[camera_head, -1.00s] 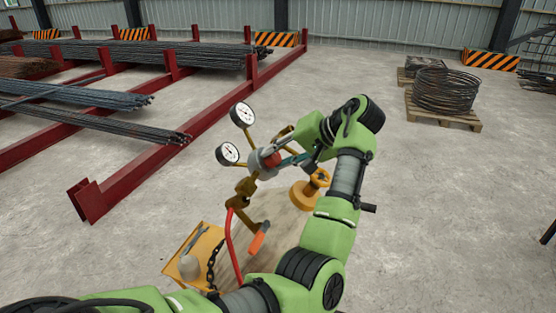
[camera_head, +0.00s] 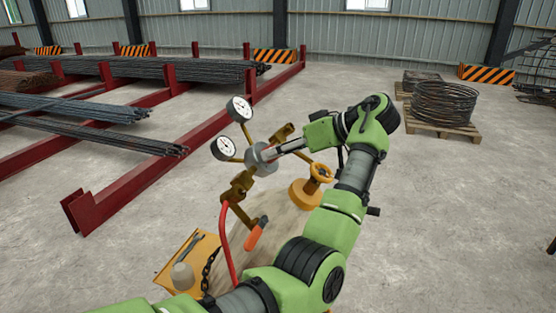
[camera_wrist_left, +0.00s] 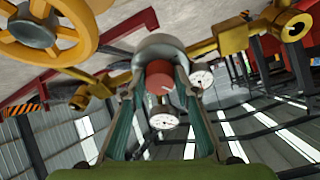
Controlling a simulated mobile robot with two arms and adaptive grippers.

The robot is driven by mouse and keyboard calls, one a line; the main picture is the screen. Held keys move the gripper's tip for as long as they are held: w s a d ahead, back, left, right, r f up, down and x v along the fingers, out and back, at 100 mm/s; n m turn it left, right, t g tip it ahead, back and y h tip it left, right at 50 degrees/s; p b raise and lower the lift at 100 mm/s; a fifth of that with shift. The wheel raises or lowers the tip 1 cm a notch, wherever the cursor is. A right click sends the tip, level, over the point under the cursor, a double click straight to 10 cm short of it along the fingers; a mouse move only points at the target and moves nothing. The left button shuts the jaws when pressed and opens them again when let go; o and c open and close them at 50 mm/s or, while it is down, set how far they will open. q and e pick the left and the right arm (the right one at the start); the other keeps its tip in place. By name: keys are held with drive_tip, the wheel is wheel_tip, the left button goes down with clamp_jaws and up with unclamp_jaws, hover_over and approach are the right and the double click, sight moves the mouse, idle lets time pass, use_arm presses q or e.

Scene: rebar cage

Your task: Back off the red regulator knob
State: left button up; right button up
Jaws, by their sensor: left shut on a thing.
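The red regulator knob (camera_wrist_left: 160,78) shows in the left wrist view on the front of the grey round regulator body (camera_head: 261,158). Two white-faced gauges, the upper one (camera_head: 239,109) and the lower one (camera_head: 223,148), stand on brass stems beside the body. My left gripper (camera_head: 280,153) reaches the regulator from the right, and its fingers hide most of the knob in the head view. In the left wrist view my left gripper (camera_wrist_left: 160,85) has a teal-padded finger on each side of the knob and is shut on it. My right gripper is out of view.
A yellow handwheel valve (camera_head: 320,173) stands close to the right of the regulator. A red hose (camera_head: 226,245) and an orange-handled torch (camera_head: 256,233) hang below. A yellow tray (camera_head: 170,274) sits lower left. Red racks (camera_head: 90,213) with rebar stand behind, left.

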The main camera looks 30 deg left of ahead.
use_arm(q)
drive_tip(key=shift+f+n+b, duration=0.25)
drive_tip(key=shift+n+b, duration=0.2)
drive_tip(key=shift+n, duration=0.55)
drive_tip(key=shift+w+r+n+g, duration=0.1)
drive_tip(key=shift+n+g, duration=0.3)
drive_tip(key=shift+n, duration=0.6)
drive_tip(key=n, duration=0.3)
drive_tip(key=shift+g, duration=0.3)
drive_tip(key=shift+w+r+n+g+p, duration=0.15)
drive_tip(key=shift+n+g+p, duration=0.2)
drive_tip(key=shift+n, duration=0.65)
drive_tip(key=n+p, duration=0.2)
drive_tip(key=n, duration=0.1)
drive_tip(key=shift+n+g, duration=0.25)
drive_tip(key=shift+n, duration=0.15)
drive_tip(key=n+p, duration=0.2)
drive_tip(key=n, duration=0.1)
drive_tip(key=shift+h, duration=0.4)
drive_tip(key=shift+w+a+n+g+p, duration=0.1)
drive_tip(key=shift+n+g+p, duration=0.2)
drive_tip(key=shift+n+p, duration=0.8)
drive_tip(key=shift+n, duration=0.3)
